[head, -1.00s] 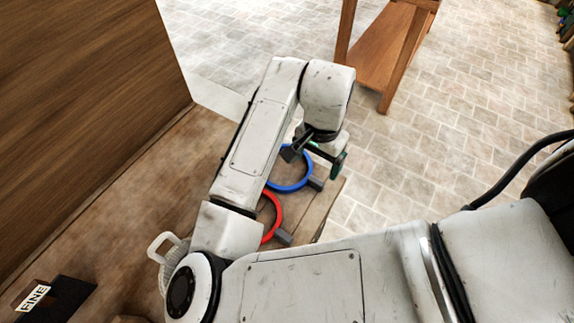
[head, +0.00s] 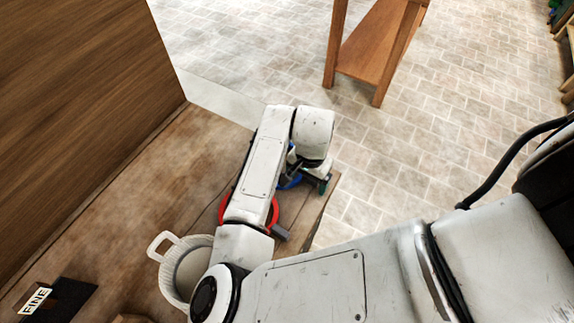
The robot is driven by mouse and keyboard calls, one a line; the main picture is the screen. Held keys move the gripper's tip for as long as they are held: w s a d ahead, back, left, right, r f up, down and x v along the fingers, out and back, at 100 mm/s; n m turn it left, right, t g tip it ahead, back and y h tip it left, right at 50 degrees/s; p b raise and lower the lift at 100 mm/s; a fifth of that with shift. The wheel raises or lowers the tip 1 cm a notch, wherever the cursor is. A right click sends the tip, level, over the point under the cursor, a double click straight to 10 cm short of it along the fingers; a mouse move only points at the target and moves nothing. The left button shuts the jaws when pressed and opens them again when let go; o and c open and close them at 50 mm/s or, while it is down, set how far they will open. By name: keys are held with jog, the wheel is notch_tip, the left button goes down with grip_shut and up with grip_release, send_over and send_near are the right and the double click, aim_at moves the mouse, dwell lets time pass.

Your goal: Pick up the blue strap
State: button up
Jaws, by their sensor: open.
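The blue strap (head: 291,182) is a ring lying on the wooden surface near its right corner. My forearm and gripper cover most of it, and only small blue parts show. My gripper (head: 308,181) is open, low over the blue strap's right side. Whether its fingers touch the strap or stand around it cannot be told. A red strap (head: 275,216) of the same ring form, with a grey buckle, lies just nearer, partly under my arm.
A white basket (head: 165,262) with a handle stands at the left of my arm. A dark block marked FINE (head: 36,300) lies at the lower left. A wooden panel (head: 75,75) rises at the left. A wooden stand (head: 374,56) is on the tiled floor beyond.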

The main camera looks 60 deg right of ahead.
jog(key=c, duration=1.3)
jog(key=shift+r, duration=0.1)
